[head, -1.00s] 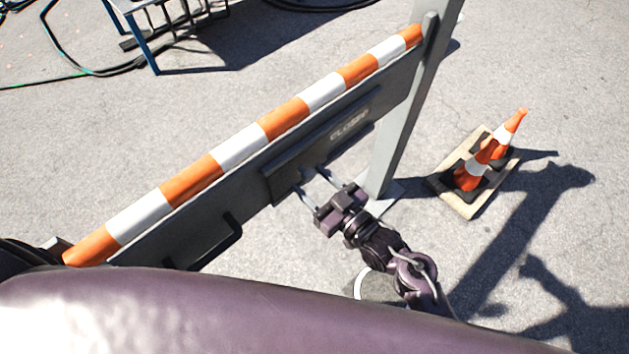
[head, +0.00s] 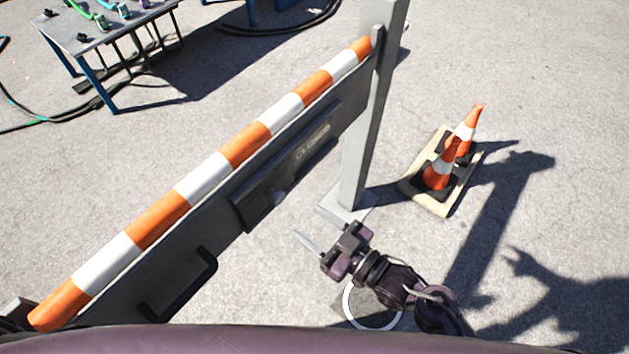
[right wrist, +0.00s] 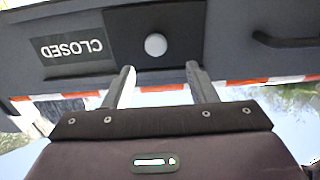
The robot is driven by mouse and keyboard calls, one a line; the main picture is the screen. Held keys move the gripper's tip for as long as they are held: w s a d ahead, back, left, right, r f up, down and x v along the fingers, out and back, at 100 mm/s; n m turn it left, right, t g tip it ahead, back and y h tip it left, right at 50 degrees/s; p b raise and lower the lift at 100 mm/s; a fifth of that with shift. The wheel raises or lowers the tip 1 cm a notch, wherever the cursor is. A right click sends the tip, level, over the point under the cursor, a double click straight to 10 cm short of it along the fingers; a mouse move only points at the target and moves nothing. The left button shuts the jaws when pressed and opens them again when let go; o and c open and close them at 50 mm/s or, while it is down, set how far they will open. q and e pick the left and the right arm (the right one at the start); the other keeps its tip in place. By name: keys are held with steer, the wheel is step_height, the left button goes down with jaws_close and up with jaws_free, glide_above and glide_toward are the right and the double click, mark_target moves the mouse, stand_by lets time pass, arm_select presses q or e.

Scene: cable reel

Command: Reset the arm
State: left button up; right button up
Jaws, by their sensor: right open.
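My right gripper (head: 308,243) is open and empty, in front of the barrier and apart from it in the head view. In the right wrist view its two fingers (right wrist: 160,84) are spread, with nothing between them. The barrier (head: 225,155) has an orange and white striped top bar and a dark panel below. A dark plate with a round pale knob (right wrist: 155,45) and a "CLOSED" sign (right wrist: 70,48) shows ahead of the fingers. A black handle (head: 190,285) is on the panel's near side. My left gripper is not in view.
A grey post (head: 366,120) stands at the barrier's right end. A table (head: 65,32) with cables is at the top left. Open pavement lies at the right.

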steer(key=s+d+f+m+g+h+p, duration=0.1)
steer(key=d+f+m+h, duration=0.15)
steer(key=d+f, duration=0.45)
steer(key=s+d+f+m+g+h, duration=0.15)
steer(key=f+h, duration=0.25)
steer(key=f, duration=0.8)
steer(key=s+d+f+m+h+p, duration=0.1)
steer(key=d+f+h, duration=0.3)
steer(key=f, duration=0.5)
steer(key=s+d+f+m+g+h, duration=0.1)
steer(key=s+d+f+g, duration=0.1)
steer(key=s+d+f, duration=0.2)
steer(key=s+d+f+m+g+h, duration=0.1)
steer(key=s+d+f, duration=0.3)
steer(key=s, duration=0.7)
steer(key=s+d+f+m+g+h, duration=0.1)
steer(key=s+d+f+g+h, duration=0.1)
steer(key=s+d+f+g, duration=0.2)
steer(key=s+f, duration=0.3)
steer(key=s, duration=0.1)
steer(key=shift+s+f+p, duration=0.2)
steer(key=shift+f+p, duration=0.1)
steer(key=shift+p, duration=0.05)
